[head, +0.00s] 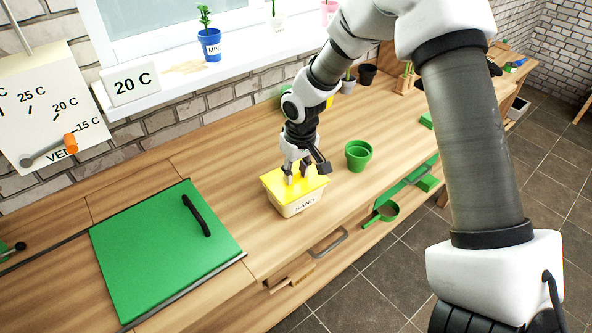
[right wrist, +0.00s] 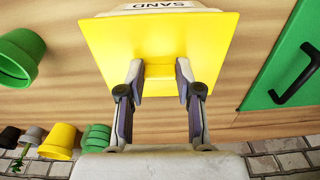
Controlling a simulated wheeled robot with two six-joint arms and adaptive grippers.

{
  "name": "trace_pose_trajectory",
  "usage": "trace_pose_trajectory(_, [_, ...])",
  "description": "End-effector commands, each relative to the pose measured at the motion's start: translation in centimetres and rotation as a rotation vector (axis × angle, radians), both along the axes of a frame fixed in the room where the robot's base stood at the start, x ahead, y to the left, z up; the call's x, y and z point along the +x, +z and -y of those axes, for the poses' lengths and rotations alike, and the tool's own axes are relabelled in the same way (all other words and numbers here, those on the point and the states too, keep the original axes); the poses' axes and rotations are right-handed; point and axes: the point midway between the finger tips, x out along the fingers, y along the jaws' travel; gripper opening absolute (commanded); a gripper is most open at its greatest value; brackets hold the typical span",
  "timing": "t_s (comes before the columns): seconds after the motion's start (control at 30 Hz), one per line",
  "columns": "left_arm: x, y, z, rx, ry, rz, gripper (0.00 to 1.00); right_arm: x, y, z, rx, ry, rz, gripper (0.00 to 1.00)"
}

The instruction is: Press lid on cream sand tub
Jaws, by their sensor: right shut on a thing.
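The cream sand tub (head: 298,205), lettered SAND, stands on the wooden bench. The yellow lid (head: 316,184) lies over its top; whether it is fully seated I cannot tell. My right gripper (head: 296,177) reaches down from above onto the lid. In the right wrist view my right gripper (right wrist: 158,80) is shut on the raised grip in the middle of the lid (right wrist: 160,35), one finger on each side. The tub (right wrist: 165,5) shows only as a lettered strip beyond the lid's edge. My left gripper is not in view.
A green pot (head: 358,156) stands just right of the tub. A green panel with a black handle (head: 160,250) lies to the left. A blue pot (head: 210,45) stands on the sill.

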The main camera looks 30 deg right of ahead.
Motion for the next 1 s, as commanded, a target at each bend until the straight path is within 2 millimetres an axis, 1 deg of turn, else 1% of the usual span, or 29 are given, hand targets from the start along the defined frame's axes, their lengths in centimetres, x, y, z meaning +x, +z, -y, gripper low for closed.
trace_pose_trajectory(0.1, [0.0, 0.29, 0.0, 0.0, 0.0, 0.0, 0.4, -0.01, 0.06, 0.01, 0.0, 0.0, -0.001, 0.06])
trace_pose_trajectory(0.47, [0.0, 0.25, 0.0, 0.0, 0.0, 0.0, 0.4, 0.01, -0.02, 0.01, 0.0, 0.0, 0.0, 0.06])
trace_pose_trajectory(0.5, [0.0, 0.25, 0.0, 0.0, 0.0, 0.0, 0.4, 0.01, -0.02, 0.01, 0.0, 0.0, 0.0, 0.48])
trace_pose_trajectory(0.53, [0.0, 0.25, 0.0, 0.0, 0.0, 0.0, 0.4, 0.01, -0.02, 0.01, 0.0, 0.0, 0.0, 0.59])
trace_pose_trajectory(0.57, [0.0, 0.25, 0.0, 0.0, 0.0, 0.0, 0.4, 0.01, -0.02, 0.01, 0.0, 0.0, 0.0, 0.64])
trace_pose_trajectory(0.77, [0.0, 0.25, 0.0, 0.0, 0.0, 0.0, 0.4, 0.01, -0.02, 0.01, 0.0, 0.0, 0.0, 0.64])
trace_pose_trajectory(0.8, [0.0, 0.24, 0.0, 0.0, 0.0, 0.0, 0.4, 0.01, -0.02, 0.0, 0.0, 0.0, 0.0, 0.71])
trace_pose_trajectory(0.83, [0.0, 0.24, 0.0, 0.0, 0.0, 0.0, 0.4, 0.01, -0.02, 0.0, 0.0, 0.0, 0.0, 0.81])
trace_pose_trajectory(0.87, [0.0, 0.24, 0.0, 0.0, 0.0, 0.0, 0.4, 0.01, -0.02, 0.0, 0.0, 0.0, 0.0, 0.87])
trace_pose_trajectory(1.0, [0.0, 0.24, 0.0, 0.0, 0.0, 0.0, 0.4, 0.01, -0.02, 0.0, 0.0, 0.0, 0.0, 0.89])
